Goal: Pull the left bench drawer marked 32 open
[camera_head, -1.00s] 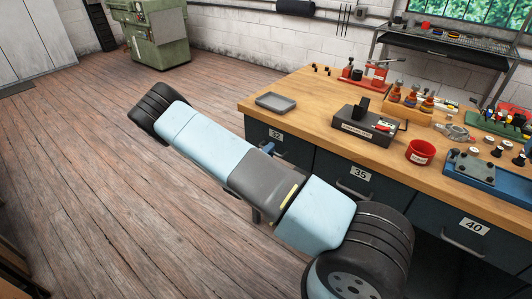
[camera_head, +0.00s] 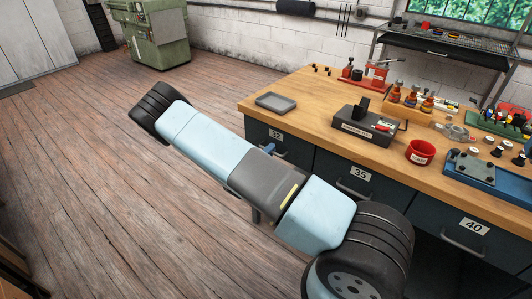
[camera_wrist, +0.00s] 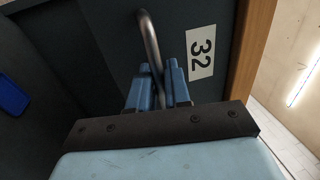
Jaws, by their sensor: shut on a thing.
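The left bench drawer (camera_head: 259,130) has a dark front with a white label 32 (camera_head: 276,135); most of it is hidden behind my arm in the head view. In the wrist view the label 32 (camera_wrist: 200,52) lies sideways on the drawer front (camera_wrist: 210,15). A grey metal bar handle (camera_wrist: 150,38) stands out from the front beside the label. My gripper (camera_wrist: 158,75) has its blue fingers on either side of the handle and is shut on it. In the head view only a small blue part of my gripper (camera_head: 269,148) shows. The drawer looks flush with the bench.
Drawers 35 (camera_head: 360,174) and 40 (camera_head: 473,227) sit to the right, both closed. The wooden bench top (camera_head: 320,110) bears a grey tray (camera_head: 275,101), a dark box (camera_head: 365,128) and a red cup (camera_head: 421,152). The floor (camera_head: 80,150) left of the bench is clear.

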